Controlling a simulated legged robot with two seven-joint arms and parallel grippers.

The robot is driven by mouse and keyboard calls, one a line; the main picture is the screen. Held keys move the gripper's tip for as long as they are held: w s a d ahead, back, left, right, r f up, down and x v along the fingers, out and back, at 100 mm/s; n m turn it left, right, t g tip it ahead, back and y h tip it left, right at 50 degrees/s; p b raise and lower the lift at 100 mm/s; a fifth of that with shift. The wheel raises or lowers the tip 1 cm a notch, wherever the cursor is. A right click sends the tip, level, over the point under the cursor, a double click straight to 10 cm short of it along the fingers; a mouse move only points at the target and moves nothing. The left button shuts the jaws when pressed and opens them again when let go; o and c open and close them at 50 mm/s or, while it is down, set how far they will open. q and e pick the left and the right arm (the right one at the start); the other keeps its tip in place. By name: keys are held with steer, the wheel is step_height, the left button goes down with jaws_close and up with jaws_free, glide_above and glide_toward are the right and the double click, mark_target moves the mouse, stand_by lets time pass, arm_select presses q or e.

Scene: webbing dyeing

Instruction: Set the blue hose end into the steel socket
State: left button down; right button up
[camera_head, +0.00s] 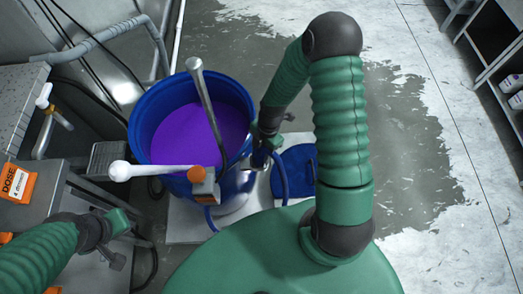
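My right gripper (264,150) is beside the right rim of the blue drum, pointing down. The blue hose (284,180) curves up to it, and the gripper appears shut on the blue hose end, which is mostly hidden by the fingers. A small shiny metal part shows just below the fingers at the drum's side; I cannot tell whether it is the steel socket or whether the hose end touches it. My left gripper (118,258) is at the lower left, next to the grey bench and away from the hose; its fingers are too small to read.
The blue drum (143,110) holds purple liquid. Shelves (490,60) stand far right; wet floor between is clear.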

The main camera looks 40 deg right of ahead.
steer(key=shift+o, duration=1.2)
steer(key=shift+a, duration=0.15)
steer(key=shift+r, duration=0.1)
